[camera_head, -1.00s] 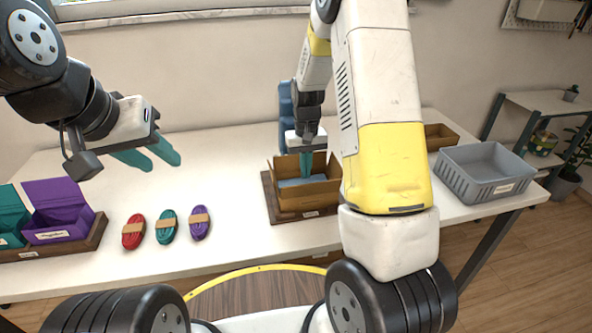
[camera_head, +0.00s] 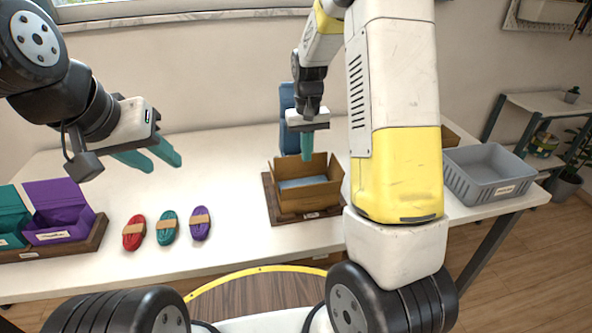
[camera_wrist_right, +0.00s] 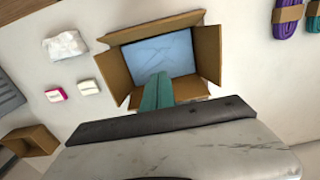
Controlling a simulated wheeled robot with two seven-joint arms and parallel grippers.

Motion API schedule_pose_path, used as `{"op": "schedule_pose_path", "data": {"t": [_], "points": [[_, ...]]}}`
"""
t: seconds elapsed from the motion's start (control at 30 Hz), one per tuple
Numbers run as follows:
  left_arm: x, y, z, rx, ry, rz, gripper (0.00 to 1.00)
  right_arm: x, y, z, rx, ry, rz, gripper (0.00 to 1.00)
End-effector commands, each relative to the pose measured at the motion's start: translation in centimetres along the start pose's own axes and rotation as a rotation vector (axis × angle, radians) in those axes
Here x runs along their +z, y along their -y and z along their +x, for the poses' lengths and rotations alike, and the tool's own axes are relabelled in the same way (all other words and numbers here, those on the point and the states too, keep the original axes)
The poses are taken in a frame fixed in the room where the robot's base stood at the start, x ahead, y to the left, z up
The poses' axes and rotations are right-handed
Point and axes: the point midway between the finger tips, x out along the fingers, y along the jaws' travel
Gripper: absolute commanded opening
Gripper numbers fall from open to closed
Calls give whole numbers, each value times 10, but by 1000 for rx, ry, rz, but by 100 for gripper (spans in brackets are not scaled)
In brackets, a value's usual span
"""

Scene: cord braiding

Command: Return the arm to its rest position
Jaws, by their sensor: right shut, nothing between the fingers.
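My right gripper (camera_head: 307,147) is shut and empty, its teal fingers above the back edge of an open cardboard box (camera_head: 310,199). In the right wrist view, the right gripper (camera_wrist_right: 158,84) shows its fingers together over the near side of the box (camera_wrist_right: 122,72), which has a light-blue layer inside. My left gripper (camera_head: 156,161) hangs at the left above the table, its two teal fingers apart, with nothing between them.
Red (camera_head: 134,232), teal (camera_head: 167,228) and purple (camera_head: 200,223) cord bundles lie on the white table (camera_head: 150,268). Purple (camera_head: 62,211) and teal (camera_head: 12,217) boxes stand at the left. A grey basket (camera_head: 490,172) stands at the right. The wrist view shows small white items (camera_wrist_right: 88,87).

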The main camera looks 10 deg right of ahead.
Motion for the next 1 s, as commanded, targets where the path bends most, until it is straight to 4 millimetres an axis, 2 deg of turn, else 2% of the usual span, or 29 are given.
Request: {"op": "schedule_pose_path", "data": {"t": [0.13, 0.27, 0.4, 0.6, 0.8, 0.9, 1.0], "points": [[0, 0, 0, 0, 0, 0, 36, 5, 1, -13, -13, -21, 3, 0], [0, 0, 0, 0, 0, 0, 36, 26, 3, -50, -51, -82, 9, 0], [0, 0, 0, 0, 0, 0, 36, 64, 8, -100, -102, -175, 10, 0], [0, 0, 0, 0, 0, 0, 36, 129, 16, -152, -153, -313, 2, 0], [0, 0, 0, 0, 0, 0, 36, 193, 24, -178, -175, -446, -10, 0], [0, 0, 0, 0, 0, 0, 36, 217, 27, -182, -176, -497, -16, 0], [0, 0, 0, 0, 0, 0, 36, 232, 29, -182, -175, -530, -19, 0]]}}
